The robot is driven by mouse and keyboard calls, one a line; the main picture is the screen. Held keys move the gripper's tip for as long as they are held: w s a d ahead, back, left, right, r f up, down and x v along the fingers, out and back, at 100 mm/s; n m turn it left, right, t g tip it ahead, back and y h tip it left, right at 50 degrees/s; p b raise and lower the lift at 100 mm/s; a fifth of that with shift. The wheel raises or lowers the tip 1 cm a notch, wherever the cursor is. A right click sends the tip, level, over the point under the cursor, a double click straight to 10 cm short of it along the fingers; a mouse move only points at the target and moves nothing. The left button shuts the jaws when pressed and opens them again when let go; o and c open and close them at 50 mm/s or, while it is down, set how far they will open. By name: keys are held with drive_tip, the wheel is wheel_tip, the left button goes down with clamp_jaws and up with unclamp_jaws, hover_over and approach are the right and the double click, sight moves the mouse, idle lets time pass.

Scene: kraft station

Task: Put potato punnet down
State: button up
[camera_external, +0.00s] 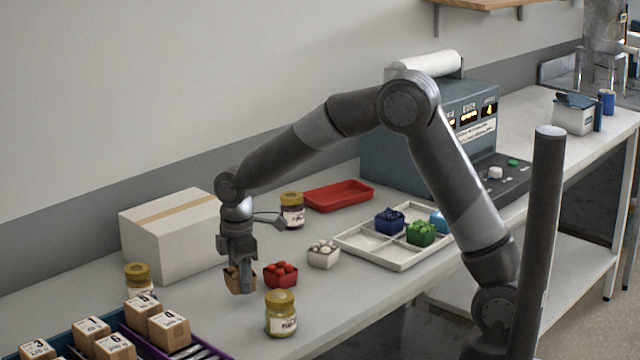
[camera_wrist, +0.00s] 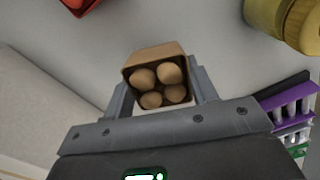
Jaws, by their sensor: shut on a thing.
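The potato punnet is a small brown open box holding several round tan potatoes. In the wrist view the potato punnet (camera_wrist: 155,52) sits between the two fingers of my gripper (camera_wrist: 160,88), which is shut on it. In the external view the punnet (camera_external: 238,284) hangs under my gripper (camera_external: 237,265), at or just above the bench top; I cannot tell whether it touches. My gripper partly hides it there.
A punnet of red produce (camera_external: 281,275) stands close on the right, with a white punnet (camera_external: 323,255) beyond. A yellow-lidded jar (camera_external: 281,314) stands in front. A carton (camera_external: 172,237) is behind on the left. A divided white tray (camera_external: 402,265) lies further right. Small boxes (camera_external: 117,346) fill the front left.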

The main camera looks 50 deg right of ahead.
drive_tip(key=shift+f, duration=1.75)
drive_tip(key=shift+f, duration=0.15)
drive_tip(key=o, duration=1)
